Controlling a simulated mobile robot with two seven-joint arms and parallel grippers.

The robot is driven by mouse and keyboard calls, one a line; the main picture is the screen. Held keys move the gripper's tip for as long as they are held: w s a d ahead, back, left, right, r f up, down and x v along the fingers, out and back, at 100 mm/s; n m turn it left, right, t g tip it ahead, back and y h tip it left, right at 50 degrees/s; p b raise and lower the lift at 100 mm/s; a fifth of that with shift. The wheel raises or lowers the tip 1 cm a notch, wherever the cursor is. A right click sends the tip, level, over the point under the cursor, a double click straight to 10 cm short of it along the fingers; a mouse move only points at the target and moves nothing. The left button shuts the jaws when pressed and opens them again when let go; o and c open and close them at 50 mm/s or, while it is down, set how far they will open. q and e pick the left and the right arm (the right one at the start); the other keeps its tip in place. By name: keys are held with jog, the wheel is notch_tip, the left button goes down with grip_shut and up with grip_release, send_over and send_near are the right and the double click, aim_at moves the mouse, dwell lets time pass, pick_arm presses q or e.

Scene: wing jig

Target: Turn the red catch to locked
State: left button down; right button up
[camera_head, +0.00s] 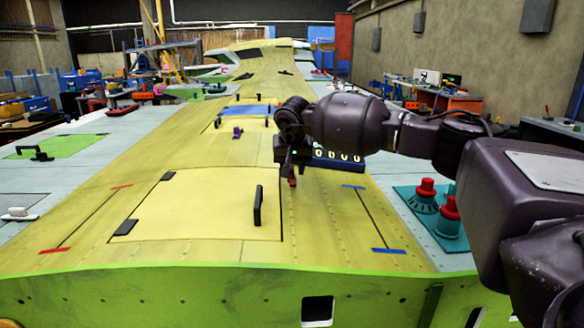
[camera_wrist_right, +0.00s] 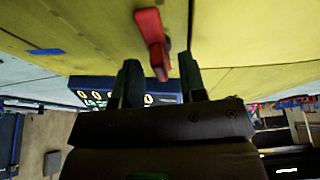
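The red catch (camera_head: 292,182) sits on the yellow wing skin, just right of the large hatch panel (camera_head: 205,205). It also shows in the right wrist view (camera_wrist_right: 151,32) as a red lever. My right gripper (camera_head: 291,167) is above the catch in the head view. In the right wrist view the two fingers of my right gripper (camera_wrist_right: 160,75) are apart, and the lever's end appears between them with a gap on each side. I cannot tell whether either finger touches it. My left gripper is in neither view.
A dark counter box with white digits (camera_head: 338,158) stands close behind the catch. A black handle (camera_head: 258,205) rises from the hatch panel. Red and teal knobs (camera_head: 447,212) stand on a teal plate at right. The wing's front edge is green.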

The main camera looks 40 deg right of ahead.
jog(key=c, duration=0.7)
grip_shut()
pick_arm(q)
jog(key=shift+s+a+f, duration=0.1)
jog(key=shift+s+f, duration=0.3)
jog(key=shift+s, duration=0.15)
